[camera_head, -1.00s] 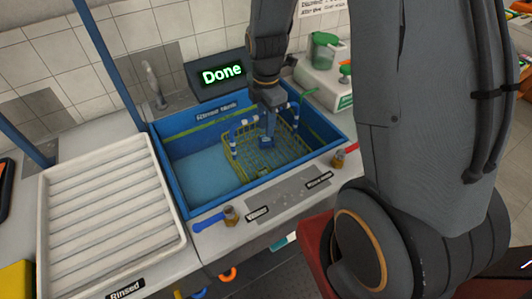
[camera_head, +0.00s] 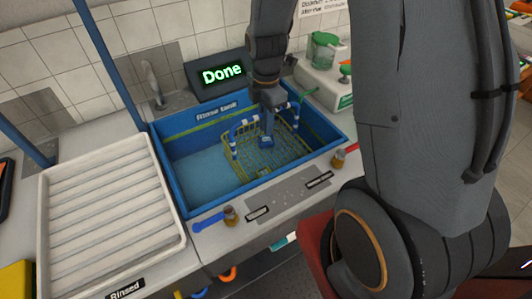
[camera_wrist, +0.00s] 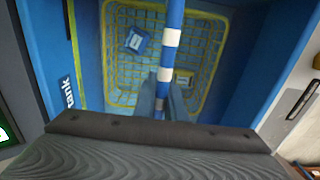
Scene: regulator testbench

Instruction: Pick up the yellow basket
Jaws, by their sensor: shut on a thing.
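The yellow wire basket (camera_head: 238,165) sits in the right part of the blue rinse tank (camera_head: 180,202). It has a raised blue-and-white striped handle (camera_wrist: 171,40). My gripper (camera_head: 267,138) is over the basket, and in the wrist view its fingers (camera_wrist: 160,103) are closed around the handle bar. A small blue block with a pale label (camera_wrist: 137,40) lies inside the basket, and a second labelled piece (camera_wrist: 184,78) shows near the fingers. Whether the basket touches the tank floor is hard to tell.
A white ribbed tray (camera_head: 110,215) marked Rinsed stands left of the tank. A faucet (camera_head: 153,84) and a display reading Done (camera_head: 221,75) are behind it. A blue-handled valve (camera_head: 212,220) is at the front edge. The tank's left half is clear.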

